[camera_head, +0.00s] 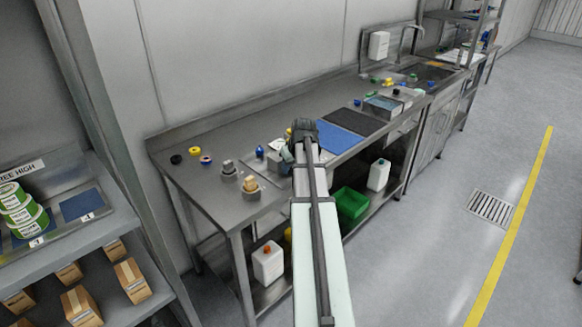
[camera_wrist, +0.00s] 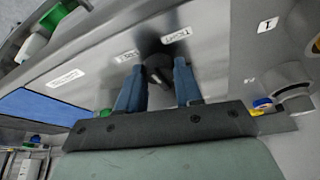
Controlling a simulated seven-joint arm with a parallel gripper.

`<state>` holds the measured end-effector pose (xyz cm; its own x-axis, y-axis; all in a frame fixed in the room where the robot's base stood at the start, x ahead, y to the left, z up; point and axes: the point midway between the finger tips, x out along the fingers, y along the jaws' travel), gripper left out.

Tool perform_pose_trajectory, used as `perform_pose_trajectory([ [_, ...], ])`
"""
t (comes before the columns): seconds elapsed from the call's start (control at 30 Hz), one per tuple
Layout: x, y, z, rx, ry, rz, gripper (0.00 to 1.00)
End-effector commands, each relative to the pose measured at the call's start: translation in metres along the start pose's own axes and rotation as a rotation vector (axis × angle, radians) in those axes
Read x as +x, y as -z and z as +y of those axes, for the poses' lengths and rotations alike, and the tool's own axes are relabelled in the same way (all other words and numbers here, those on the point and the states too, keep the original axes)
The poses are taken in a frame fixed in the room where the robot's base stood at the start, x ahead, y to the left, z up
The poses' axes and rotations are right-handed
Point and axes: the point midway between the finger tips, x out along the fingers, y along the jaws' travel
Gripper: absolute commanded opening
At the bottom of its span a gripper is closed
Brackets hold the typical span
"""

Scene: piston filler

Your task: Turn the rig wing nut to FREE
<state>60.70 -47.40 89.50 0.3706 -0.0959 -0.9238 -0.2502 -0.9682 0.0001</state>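In the wrist view, a dark knob-like piece, which looks like the rig wing nut (camera_wrist: 158,70), sits on a grey metal surface. Two small white labels flank it, one on the left (camera_wrist: 126,56) and one on the right (camera_wrist: 177,34); their words are too blurred to read surely. My gripper (camera_wrist: 160,64) is open, with one blue-grey finger on each side of the nut. Gaps show between the fingers and the nut. The nut's exact angle is hard to tell. In the head view, my gripper (camera_head: 303,130) is over the steel bench and my arm hides the nut.
A blue mat (camera_head: 340,137) and a dark mat (camera_head: 354,121) lie right of my gripper. A blue knob-like item (camera_head: 259,152) and grey (camera_head: 228,168) and tan (camera_head: 250,185) fittings stand to its left. A green bin (camera_head: 351,204) is on the lower shelf.

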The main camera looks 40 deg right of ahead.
Motion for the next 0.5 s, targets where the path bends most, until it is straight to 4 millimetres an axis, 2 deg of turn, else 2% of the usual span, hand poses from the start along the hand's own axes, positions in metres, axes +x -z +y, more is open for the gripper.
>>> perform_pose_trajectory([
  [0.03, -0.0001, 0.0, 0.0, 0.0, 0.0, 0.0, 0.15],
  [0.17, -0.0001, -0.0001, 0.0, 0.0, 0.0, 0.0, 0.04],
  [0.5, -0.0001, 0.0003, 0.0011, -0.072, 0.031, -0.001, 0.04],
])
